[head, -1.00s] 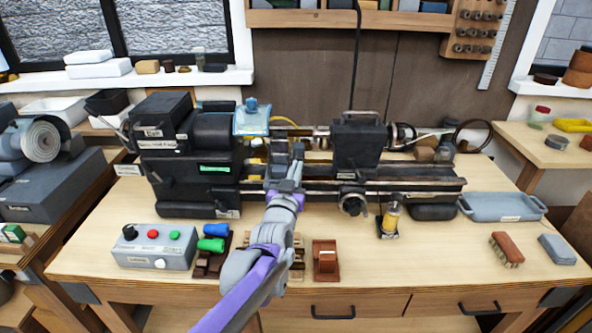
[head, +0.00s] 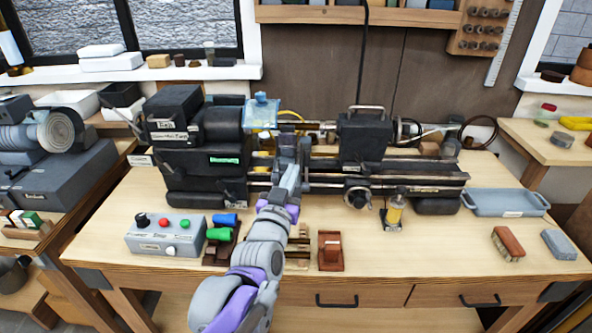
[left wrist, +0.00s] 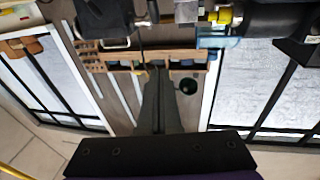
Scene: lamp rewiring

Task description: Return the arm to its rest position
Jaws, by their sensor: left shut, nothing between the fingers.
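My left gripper (head: 295,150) reaches from the bottom of the head view over the workbench to the front of the black lathe (head: 365,145). Its fingers are shut with nothing seen between them. In the left wrist view the dark gripper (left wrist: 158,90) points at the wall and windows, which appear upside down, with the lathe along the top edge. Whether the fingers touch the lathe cannot be told. My right gripper is in neither view.
A grey control box (head: 165,235) with buttons, green and blue handled pieces (head: 220,233) and a red-brown block (head: 331,250) lie near the arm. An oil bottle (head: 395,210), blue-grey tray (head: 505,202) and brush (head: 508,243) are to the right. The front right bench is partly clear.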

